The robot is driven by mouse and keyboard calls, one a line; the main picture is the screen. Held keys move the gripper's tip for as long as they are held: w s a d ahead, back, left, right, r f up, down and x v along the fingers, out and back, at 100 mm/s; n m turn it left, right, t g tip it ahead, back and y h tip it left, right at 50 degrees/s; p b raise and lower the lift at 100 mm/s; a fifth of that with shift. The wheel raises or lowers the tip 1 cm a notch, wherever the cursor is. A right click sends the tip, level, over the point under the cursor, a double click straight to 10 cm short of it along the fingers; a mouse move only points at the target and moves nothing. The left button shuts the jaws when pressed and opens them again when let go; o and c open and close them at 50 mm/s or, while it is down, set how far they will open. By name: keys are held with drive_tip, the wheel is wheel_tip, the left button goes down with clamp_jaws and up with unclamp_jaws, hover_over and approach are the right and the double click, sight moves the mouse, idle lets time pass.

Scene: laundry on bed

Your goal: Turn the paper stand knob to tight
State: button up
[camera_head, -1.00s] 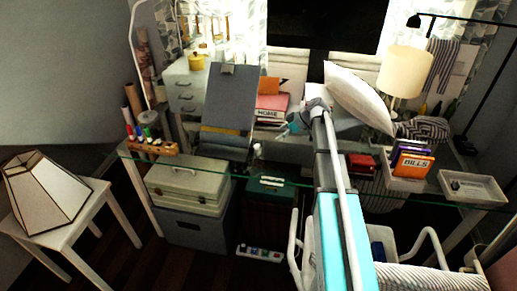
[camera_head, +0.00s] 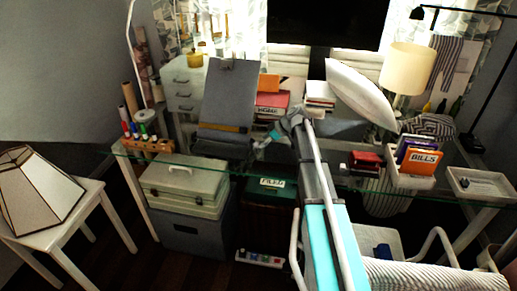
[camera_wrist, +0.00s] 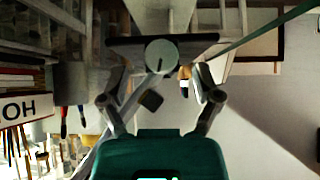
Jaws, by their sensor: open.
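The paper stand (camera_head: 228,97) is a tilted dark grey board with a yellow strip, standing on the glass desk in the head view. Its knob appears to be the pale round disc (camera_wrist: 161,56) in the wrist view, in front of a dark bar. The knob cannot be made out in the head view. My gripper (camera_wrist: 160,86) is open and empty. Its fingers are spread left and right, with the knob centred between them and seemingly a little beyond the tips. In the head view my gripper (camera_head: 268,140) is beside the stand's lower right side, partly hidden by my arm.
A wooden holder with markers (camera_head: 147,145) stands left of the paper stand. Books (camera_head: 271,103) stand behind my gripper. A bills box (camera_head: 418,164) and a white tray (camera_head: 477,185) are at right. The glass desk edge (camera_head: 225,172) runs in front.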

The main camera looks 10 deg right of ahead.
drive_tip(key=shift+b+x, duration=0.6)
drive_tip(key=shift+x, duration=0.65)
clamp_jaws()
